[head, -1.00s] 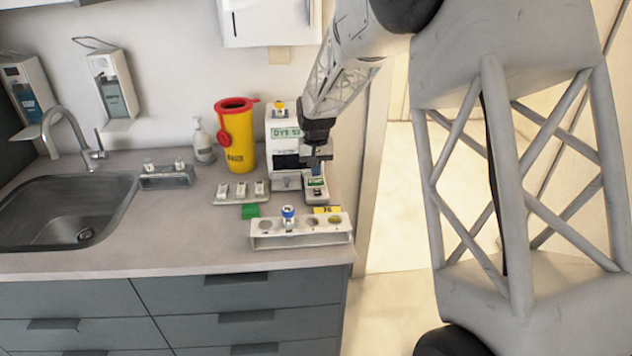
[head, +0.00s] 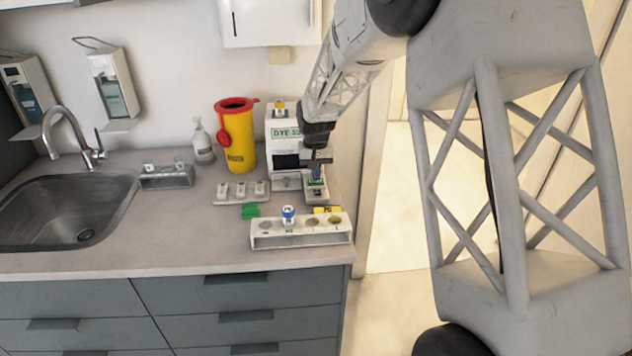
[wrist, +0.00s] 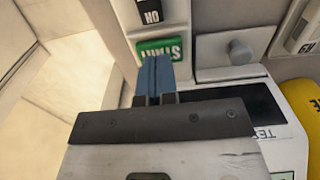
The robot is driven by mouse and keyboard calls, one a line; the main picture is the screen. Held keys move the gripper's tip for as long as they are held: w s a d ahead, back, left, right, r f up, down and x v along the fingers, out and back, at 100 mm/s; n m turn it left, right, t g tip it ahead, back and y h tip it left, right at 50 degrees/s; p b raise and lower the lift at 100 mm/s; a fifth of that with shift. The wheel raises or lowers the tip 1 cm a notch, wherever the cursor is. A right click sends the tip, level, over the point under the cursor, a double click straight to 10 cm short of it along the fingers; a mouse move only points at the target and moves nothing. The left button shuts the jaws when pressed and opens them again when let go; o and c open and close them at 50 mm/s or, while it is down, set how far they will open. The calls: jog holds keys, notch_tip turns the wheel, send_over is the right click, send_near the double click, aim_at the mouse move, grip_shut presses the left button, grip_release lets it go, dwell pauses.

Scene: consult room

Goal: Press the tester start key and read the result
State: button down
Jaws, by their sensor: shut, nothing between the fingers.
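The tester (head: 283,150) is a white box with a green label and a dark window, at the back right of the counter. The green START key (wrist: 160,47) sits on a pale panel in the wrist view, its lettering upside down. My gripper (head: 317,175) is shut and empty, pointing down over this panel. In the wrist view its blue fingertips (wrist: 157,62) overlap the near edge of the START key; I cannot tell whether they touch it. A black key (wrist: 150,12) lies beyond. The dark window (wrist: 255,105) shows no readable result and is partly covered by my gripper.
A yellow sharps bin (head: 238,145) with a red lid stands left of the tester. A white rack (head: 300,239) with a blue-capped tube is in front. A small tray (head: 240,199), a green block (head: 250,211) and the sink (head: 65,215) lie further left.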

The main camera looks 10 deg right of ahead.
jog(key=shift+f, duration=0.8)
dwell(0.4)
jog(key=shift+r, duration=3.5)
